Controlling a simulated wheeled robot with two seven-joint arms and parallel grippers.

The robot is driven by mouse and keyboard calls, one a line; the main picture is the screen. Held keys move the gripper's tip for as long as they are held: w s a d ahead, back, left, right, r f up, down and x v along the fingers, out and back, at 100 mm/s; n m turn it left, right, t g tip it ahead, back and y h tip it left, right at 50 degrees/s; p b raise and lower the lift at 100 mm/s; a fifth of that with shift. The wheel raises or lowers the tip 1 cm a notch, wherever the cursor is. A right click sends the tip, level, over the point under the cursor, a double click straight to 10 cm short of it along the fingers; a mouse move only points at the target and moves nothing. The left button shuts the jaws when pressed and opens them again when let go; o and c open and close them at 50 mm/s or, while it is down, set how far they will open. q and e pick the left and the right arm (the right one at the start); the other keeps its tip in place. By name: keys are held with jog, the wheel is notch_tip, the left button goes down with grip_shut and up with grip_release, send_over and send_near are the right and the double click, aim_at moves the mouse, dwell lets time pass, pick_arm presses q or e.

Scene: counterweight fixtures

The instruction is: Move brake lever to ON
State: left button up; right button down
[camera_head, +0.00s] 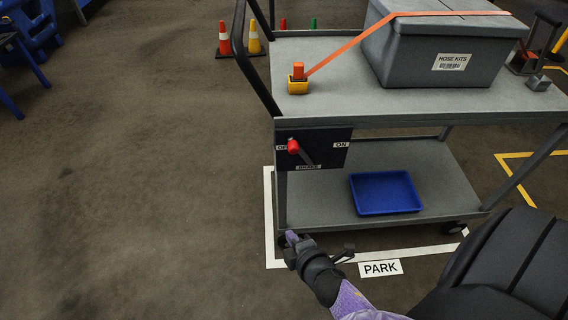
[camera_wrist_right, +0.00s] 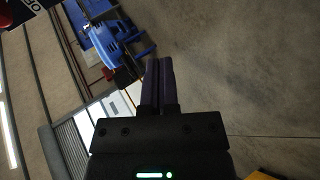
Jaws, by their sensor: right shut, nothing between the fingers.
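The brake lever (camera_head: 294,147) has a red knob and a dark shaft. It sits on a dark panel (camera_head: 325,136) on the near side of a grey cart. The knob is at the panel's left, beside the partly covered OFF label (camera_head: 281,148). The ON label (camera_head: 341,145) is at the right and the BRAKE label (camera_head: 308,167) below. My right gripper (camera_head: 290,237) is below the lever in the picture, apart from it, with purple fingers. In the right wrist view its fingers (camera_wrist_right: 158,84) are together and empty. My left gripper is out of view.
The cart (camera_head: 330,105) carries a strapped grey HOSE KITS box (camera_head: 445,50) on top and a blue tray (camera_head: 385,193) on its lower shelf. A PARK label (camera_head: 380,268) lies on the floor by white lines. Cones (camera_head: 224,40) stand behind.

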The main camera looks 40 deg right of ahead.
aim_at(302, 156)
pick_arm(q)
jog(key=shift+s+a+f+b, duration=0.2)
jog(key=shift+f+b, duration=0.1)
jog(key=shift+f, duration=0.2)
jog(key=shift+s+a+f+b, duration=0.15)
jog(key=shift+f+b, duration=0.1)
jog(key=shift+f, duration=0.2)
pick_arm(e)
jog(key=w+d+r+n+t+h, duration=0.1)
jog(key=w+r+n+t, duration=0.3)
jog(key=r, duration=0.6)
jog(key=shift+w+d+r+n, duration=0.35)
jog(key=shift+w+d+n, duration=0.2)
jog(key=shift+d, duration=0.15)
jog(key=shift+w, duration=0.1)
jog(key=b+x, duration=0.2)
jog(key=x, duration=0.8)
pick_arm(q)
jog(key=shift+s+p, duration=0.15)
jog(key=shift+p, duration=0.9)
pick_arm(e)
jog(key=s+d, duration=0.1)
jog(key=s+d+r, duration=0.1)
jog(key=d, duration=0.1)
jog(key=shift+d+r, duration=0.15)
jog(key=shift+r, duration=0.1)
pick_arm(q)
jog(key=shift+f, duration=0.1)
pick_arm(e)
jog(key=shift+d, duration=0.15)
